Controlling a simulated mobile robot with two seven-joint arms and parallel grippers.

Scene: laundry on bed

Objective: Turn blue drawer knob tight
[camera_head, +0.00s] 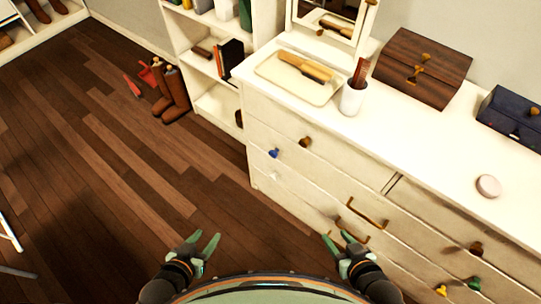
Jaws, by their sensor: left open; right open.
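The blue knob (274,153) sits on the left part of a cream dresser (262,110), on a drawer front below the top drawer. I cannot tell whether it is loose. My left gripper (208,243) is open and empty over the floor at the bottom, left of the dresser and well apart from the knob. My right gripper (338,240) is open and empty at the bottom, near the dresser's lower front and below the blue knob in the picture.
Other knobs are brown (305,142), white (275,176), yellow (441,290) and green (473,284). A curved handle (367,214) sticks out of the dresser front. The dresser top holds a tray (273,75), a cup (352,98) and a wooden box (421,68). Brown boots (172,95) stand on the floor. The wooden floor (110,190) is largely clear.

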